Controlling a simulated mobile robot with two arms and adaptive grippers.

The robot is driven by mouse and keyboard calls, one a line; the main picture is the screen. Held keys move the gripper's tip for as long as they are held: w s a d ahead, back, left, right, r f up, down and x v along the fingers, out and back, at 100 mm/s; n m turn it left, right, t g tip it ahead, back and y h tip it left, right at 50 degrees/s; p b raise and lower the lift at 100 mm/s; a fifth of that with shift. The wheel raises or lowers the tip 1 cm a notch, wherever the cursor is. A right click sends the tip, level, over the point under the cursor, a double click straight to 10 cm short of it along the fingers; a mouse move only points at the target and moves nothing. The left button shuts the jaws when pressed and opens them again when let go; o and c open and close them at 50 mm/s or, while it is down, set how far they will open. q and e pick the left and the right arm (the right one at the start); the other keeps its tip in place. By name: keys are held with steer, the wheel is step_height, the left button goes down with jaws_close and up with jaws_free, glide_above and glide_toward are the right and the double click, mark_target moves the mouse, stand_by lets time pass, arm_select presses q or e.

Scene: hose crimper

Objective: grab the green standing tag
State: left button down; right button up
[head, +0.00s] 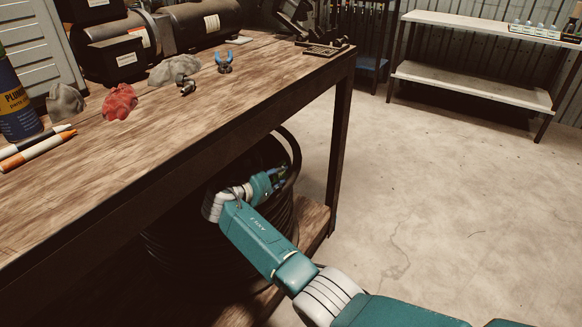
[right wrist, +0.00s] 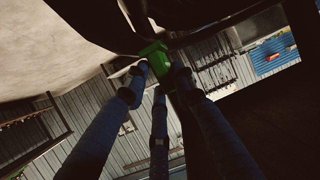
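The green tag (right wrist: 153,54) shows in the right wrist view between the fingertips of my right gripper (right wrist: 159,72). The fingers close in on it from both sides and appear to touch it. Its top end stands out past the fingertips, and part of its lower length is hidden by the fingers. In the head view my right gripper (head: 279,174) is below the workbench top, beside the dark coiled hose (head: 165,240). The tag is too small to make out there. My left gripper is not in view.
The wooden workbench (head: 150,150) is above and left of my right arm, with its leg (head: 340,150) close behind. Red (head: 119,101) and grey cloths, markers and a blue can (head: 15,100) lie or stand on top. The concrete floor to the right is clear up to a shelf (head: 470,85).

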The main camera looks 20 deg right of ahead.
steer(key=shift+w+f, duration=0.1)
steer(key=shift+w, duration=0.05)
steer(key=shift+a, duration=0.15)
steer(key=shift+s+r, duration=0.2)
steer(key=shift+r, duration=0.05)
steer(key=c, duration=0.4)
steer(key=shift+f, duration=0.1)
steer(key=shift+c, duration=1)
